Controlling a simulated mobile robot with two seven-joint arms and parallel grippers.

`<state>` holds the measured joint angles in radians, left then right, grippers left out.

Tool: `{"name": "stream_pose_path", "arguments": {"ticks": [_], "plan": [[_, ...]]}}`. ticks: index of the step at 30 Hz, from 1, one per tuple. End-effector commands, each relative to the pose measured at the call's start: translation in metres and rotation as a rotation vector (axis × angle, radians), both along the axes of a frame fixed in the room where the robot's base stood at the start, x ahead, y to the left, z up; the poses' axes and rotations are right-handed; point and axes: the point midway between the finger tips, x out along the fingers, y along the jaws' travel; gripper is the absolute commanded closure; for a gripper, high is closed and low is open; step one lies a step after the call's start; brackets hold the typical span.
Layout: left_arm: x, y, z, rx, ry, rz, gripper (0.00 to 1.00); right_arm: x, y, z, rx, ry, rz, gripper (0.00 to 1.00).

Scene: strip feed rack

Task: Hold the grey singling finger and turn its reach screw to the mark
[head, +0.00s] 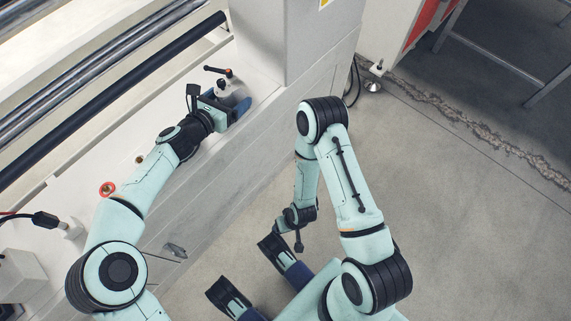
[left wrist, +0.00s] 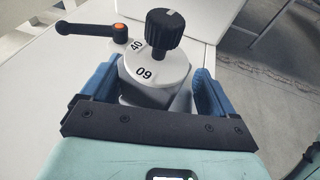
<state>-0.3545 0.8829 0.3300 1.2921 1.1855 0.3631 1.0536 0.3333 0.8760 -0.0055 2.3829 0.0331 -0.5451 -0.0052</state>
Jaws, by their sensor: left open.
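The grey singling finger (left wrist: 130,92) stands upright between my left gripper's blue fingers. Its white dial plate (left wrist: 158,73) carries the numbers 40 and 60, and a black ribbed knob (left wrist: 165,35) with a pale line on top rises from it. My left gripper (head: 236,106) is open around the finger; in the left wrist view one blue jaw (left wrist: 95,82) is on the left and the other (left wrist: 210,95) on the right. Contact cannot be told. My right arm's wrist (head: 297,215) hangs beside the machine, and its jaws cannot be made out.
A black lever with an orange button (left wrist: 90,31) stands beside the dial. Dark and metal rollers (head: 110,85) run along the back left. A grey column (head: 290,40) rises behind the finger. A red-ringed fitting (head: 107,189) sits on the white bed. The floor at right is open.

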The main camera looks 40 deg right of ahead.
Motion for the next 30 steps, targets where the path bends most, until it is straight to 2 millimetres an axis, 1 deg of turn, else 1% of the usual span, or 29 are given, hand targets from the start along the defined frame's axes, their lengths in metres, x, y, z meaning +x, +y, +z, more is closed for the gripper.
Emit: {"name": "stream_pose_path", "arguments": {"ticks": [8,11,12,13,30], "plan": [[0.0002,0.0006,-0.0006,0.000,0.000,0.000,0.12,-0.0007,0.0002,-0.0002,0.001,0.002,0.000,0.28],[0.0002,0.0006,-0.0005,0.000,0.000,0.000,0.42,-0.0005,0.0003,-0.0001,0.001,0.002,0.000,0.28],[0.0002,0.0005,-0.0006,0.000,0.000,0.000,0.55,-0.0005,0.0003,-0.0001,0.001,0.002,0.000,0.28],[0.0002,0.0006,-0.0006,0.000,0.000,0.000,0.59,-0.0005,0.0003,-0.0001,0.001,0.002,0.000,0.28],[0.0004,0.0006,-0.0005,0.000,0.000,0.001,0.59,-0.0003,0.0001,-0.0001,0.000,0.001,0.000,0.28]]}}
